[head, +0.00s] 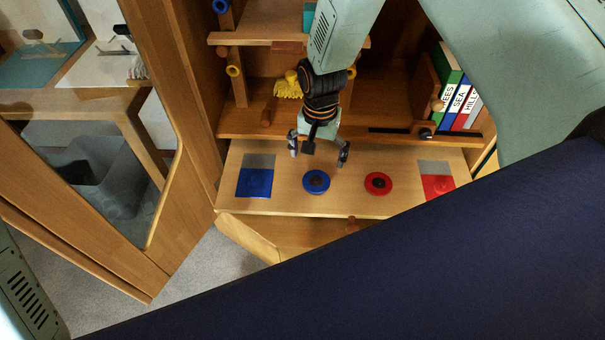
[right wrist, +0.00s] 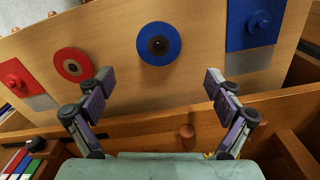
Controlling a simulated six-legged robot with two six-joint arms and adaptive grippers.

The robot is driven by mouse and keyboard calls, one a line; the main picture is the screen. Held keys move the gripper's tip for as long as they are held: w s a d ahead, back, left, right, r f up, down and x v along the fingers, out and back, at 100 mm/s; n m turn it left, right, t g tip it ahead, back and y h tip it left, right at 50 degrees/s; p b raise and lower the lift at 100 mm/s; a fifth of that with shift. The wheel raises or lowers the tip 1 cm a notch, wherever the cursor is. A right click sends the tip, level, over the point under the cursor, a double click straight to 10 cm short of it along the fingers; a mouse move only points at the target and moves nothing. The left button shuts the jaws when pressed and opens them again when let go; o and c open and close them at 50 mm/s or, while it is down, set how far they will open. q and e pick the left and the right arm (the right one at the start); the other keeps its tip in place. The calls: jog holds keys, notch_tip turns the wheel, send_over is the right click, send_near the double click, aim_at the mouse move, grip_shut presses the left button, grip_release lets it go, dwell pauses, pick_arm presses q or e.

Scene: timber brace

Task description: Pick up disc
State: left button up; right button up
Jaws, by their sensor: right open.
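A blue disc (head: 316,182) with a dark centre lies on the wooden board (head: 345,203). A red disc (head: 378,183) lies to its right. In the right wrist view the blue disc (right wrist: 159,44) is at the top middle, and the red disc (right wrist: 73,65) is to its left. My right gripper (head: 320,154) is open and empty, its fingers spread just behind the blue disc in the head view. In the right wrist view its two fingertips (right wrist: 158,78) stand apart, with the blue disc beyond the gap between them. My left gripper is not in view.
A blue square with a peg (head: 255,183) is at the board's left, a red square with a peg (head: 438,187) at its right. Shelves behind hold binders (head: 461,100) and a yellow brush-like thing (head: 288,87). A glazed wooden door (head: 150,190) stands at left.

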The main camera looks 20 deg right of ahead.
aim_at(317, 180)
jog(key=shift+d+f+b, duration=0.1)
jog(key=shift+f+b, duration=0.45)
jog(key=shift+f, duration=0.85)
jog(key=f, duration=0.1)
jog(key=f+b, duration=0.2)
jog(key=f, duration=0.1)
jog(key=shift+s+f, duration=0.1)
jog(key=shift+s, duration=0.2)
jog(key=shift+w+f, duration=0.1)
jog(key=shift+f, duration=0.2)
jog(key=shift+w, duration=0.1)
jog(key=shift+r, duration=0.15)
jog(key=shift+f, duration=0.3)
